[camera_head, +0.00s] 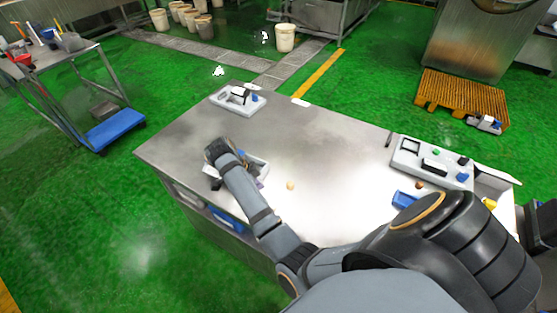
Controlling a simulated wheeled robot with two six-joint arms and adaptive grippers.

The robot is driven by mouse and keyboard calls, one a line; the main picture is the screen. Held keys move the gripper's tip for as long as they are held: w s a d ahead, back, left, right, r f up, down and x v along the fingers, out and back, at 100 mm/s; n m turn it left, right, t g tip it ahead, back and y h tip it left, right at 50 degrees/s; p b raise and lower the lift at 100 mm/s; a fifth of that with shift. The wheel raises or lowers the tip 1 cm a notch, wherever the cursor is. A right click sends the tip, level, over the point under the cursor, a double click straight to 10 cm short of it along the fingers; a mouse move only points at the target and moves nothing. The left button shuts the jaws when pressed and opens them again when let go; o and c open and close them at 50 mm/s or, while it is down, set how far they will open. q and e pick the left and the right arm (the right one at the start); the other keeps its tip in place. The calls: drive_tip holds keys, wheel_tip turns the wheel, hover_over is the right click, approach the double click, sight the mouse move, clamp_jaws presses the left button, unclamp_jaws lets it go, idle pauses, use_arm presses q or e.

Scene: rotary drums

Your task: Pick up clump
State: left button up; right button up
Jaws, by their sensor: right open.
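A small tan lump (290,185), which looks like a clump, lies on the steel table (325,150), right of my right forearm. A small brown lump (419,184) lies farther right on the table, by the right-hand tray. I cannot tell which of them is the clump. My right arm reaches across to the left part of the table. Its gripper (213,180) is at the table's left side, left of the tan lump and apart from it. It is open, though its fingers are small and partly hidden by the wrist. My left gripper is not in view.
A pale tray (260,167) sits partly behind my right forearm. Another tray with tools (238,98) is at the table's far edge. A grey tray with small items (432,162) and a blue object (404,199) are at right. The table's middle is mostly clear.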

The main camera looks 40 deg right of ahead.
drive_tip(key=f+b, duration=0.2)
drive_tip(key=f, duration=0.1)
drive_tip(key=f+b, duration=0.1)
drive_tip(key=shift+s+d+f, duration=0.15)
drive_tip(key=shift+d+f, duration=0.1)
drive_tip(key=shift+f, duration=0.1)
drive_tip(key=shift+d+f, duration=0.2)
drive_tip(key=shift+d, duration=0.1)
drive_tip(key=shift+s+d, duration=0.1)
drive_tip(key=x, duration=0.1)
drive_tip(key=p+x, duration=0.1)
drive_tip(key=x, duration=0.1)
drive_tip(key=p+x, duration=0.1)
drive_tip(key=shift+f, duration=0.6)
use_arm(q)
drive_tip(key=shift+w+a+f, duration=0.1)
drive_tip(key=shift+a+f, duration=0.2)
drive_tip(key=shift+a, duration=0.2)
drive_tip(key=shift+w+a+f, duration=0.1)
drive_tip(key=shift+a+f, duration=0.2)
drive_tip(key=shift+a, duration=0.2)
use_arm(e)
drive_tip(key=c, duration=0.9)
